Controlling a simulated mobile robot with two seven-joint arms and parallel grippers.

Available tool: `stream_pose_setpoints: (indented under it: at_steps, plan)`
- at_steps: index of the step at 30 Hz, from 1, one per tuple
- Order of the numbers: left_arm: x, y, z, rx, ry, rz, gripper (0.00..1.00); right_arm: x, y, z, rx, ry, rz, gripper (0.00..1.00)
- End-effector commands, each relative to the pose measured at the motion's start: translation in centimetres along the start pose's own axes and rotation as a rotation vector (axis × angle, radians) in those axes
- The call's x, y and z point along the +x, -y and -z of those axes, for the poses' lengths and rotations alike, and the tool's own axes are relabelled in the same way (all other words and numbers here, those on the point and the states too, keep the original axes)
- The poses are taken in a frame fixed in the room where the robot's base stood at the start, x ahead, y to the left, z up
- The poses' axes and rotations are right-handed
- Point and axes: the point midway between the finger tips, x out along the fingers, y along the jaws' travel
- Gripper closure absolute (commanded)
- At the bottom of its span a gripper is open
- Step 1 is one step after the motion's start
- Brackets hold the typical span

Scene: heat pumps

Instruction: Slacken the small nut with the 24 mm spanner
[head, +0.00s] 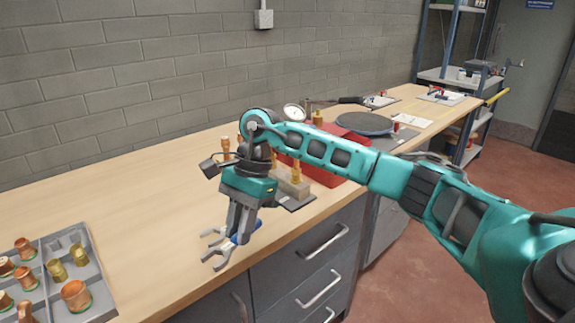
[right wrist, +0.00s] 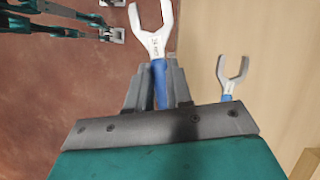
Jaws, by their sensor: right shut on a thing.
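My right gripper (head: 238,228) is shut on a blue-handled open-ended spanner (right wrist: 152,42), held over the front edge of the bench. The spanner's grey jaw (head: 221,258) points away from the fingers. Its handle carries a small marking that looks like 24 mm. A second blue-handled spanner (right wrist: 232,76) is beside it over the wood, apart from my fingers; its jaw also shows in the head view (head: 212,232). Copper and brass fittings (head: 296,172) stand on a block behind my forearm. I cannot make out the small nut. My left gripper cannot be identified.
A grey tray (head: 97,290) of copper and brass fittings sits at the front left of the wooden bench (head: 150,200). A red case (head: 325,175), a dark round plate (head: 364,123) and a gauge (head: 293,112) lie beyond my arm. Grey drawers (head: 315,255) are below.

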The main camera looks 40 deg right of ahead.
Motion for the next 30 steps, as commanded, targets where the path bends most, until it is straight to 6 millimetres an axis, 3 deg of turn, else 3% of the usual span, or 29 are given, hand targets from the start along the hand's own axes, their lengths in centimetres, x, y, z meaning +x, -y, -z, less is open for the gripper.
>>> stream_pose_setpoints:
  at_steps: [18, 30]
  plan:
    - [-0.5, 0.1, 0.6, 0.0, 0.002, 0.001, 0.54, -5.5, 2.7, 6.0, 1.389, -0.005, 0.574, 1.0]
    - [-0.7, 0.1, 0.9, 0.0, 0.002, 0.001, 0.54, -9.5, 2.3, 11.2, 2.312, -0.008, 0.944, 1.0]
